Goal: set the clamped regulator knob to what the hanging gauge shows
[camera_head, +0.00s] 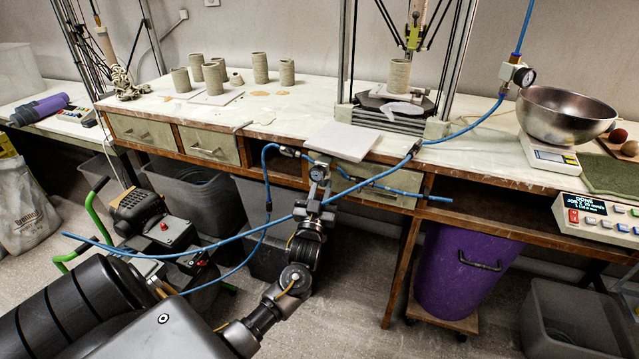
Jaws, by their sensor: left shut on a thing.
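The regulator with its small round dial (318,173) sits at the front edge of the bench, with blue hose running to it. My left gripper (316,192) reaches up from below and is shut at the underside of the regulator, on its knob. The fingers hide the knob, so its setting cannot be seen. The hanging gauge (525,77) is a small round dial on a blue hose at the right, above the bench. Its needle is too small to read. My right gripper is not in view.
Blue hoses (383,187) cross in front of the bench near my arm. A grey board (345,141) lies behind the regulator. A steel bowl (566,112) stands on a scale at right. A purple bin (463,270) and a compressor (150,217) stand below.

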